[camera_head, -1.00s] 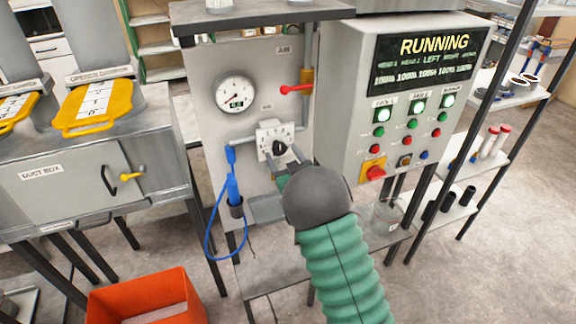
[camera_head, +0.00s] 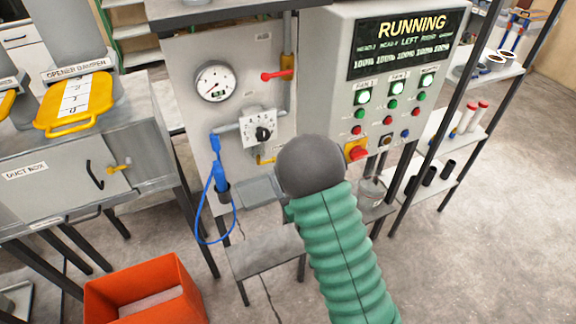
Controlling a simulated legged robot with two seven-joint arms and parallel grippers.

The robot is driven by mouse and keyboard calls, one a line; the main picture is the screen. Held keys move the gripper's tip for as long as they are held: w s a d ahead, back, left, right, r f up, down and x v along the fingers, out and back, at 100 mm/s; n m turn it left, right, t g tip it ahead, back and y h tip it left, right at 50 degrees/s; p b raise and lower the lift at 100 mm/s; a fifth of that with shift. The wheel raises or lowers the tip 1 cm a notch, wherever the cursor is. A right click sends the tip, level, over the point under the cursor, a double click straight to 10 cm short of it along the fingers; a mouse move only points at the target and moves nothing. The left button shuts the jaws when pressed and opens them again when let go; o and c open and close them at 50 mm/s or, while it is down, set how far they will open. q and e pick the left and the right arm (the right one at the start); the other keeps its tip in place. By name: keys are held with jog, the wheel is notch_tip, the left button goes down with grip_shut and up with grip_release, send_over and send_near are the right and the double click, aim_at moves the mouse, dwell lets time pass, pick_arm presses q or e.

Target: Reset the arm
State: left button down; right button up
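My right arm (camera_head: 340,250), a green ribbed sleeve with a dark grey ball at its end, comes in from the bottom right. Its ball is in front of the lower right of the grey panel (camera_head: 240,80). The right gripper's fingers are hidden behind the ball, so I cannot see whether they are open or shut. The black dial knob (camera_head: 263,133) on its white scale plate is fully visible, with no gripper at it. My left gripper is not in view.
A control box (camera_head: 345,105) with lit buttons reads RUNNING on its display (camera_head: 405,45). A blue hose tool (camera_head: 220,178) hangs on the panel. The duct box (camera_head: 60,185) and an orange bin (camera_head: 145,290) are at left. A shelf rack (camera_head: 440,165) stands at right.

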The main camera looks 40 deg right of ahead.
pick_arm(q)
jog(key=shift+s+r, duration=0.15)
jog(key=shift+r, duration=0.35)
pick_arm(e)
jog(key=shift+s, duration=0.4)
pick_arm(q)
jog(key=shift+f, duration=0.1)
pick_arm(e)
jog(key=shift+w+a, duration=0.1)
jog(key=s+a+f+g+y+b, duration=0.2)
jog(key=a+f+g+b, duration=0.3)
jog(key=a+f+g, duration=0.55)
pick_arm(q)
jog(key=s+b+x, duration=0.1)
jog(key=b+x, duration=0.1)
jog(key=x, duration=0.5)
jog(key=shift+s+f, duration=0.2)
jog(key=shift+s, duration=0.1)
pick_arm(e)
jog(key=s+a+f+g+y, duration=0.1)
jog(key=s+a+f+g, duration=0.1)
jog(key=s, duration=0.4)
jog(key=s+a+f+n+g+y, duration=0.1)
jog(key=s+a+g, duration=0.1)
jog(key=s+a, duration=0.3)
jog(key=shift+s+f, duration=0.4)
jog(key=shift+s, duration=0.7)
jog(key=shift+d+g, duration=0.1)
jog(key=shift+g, duration=0.15)
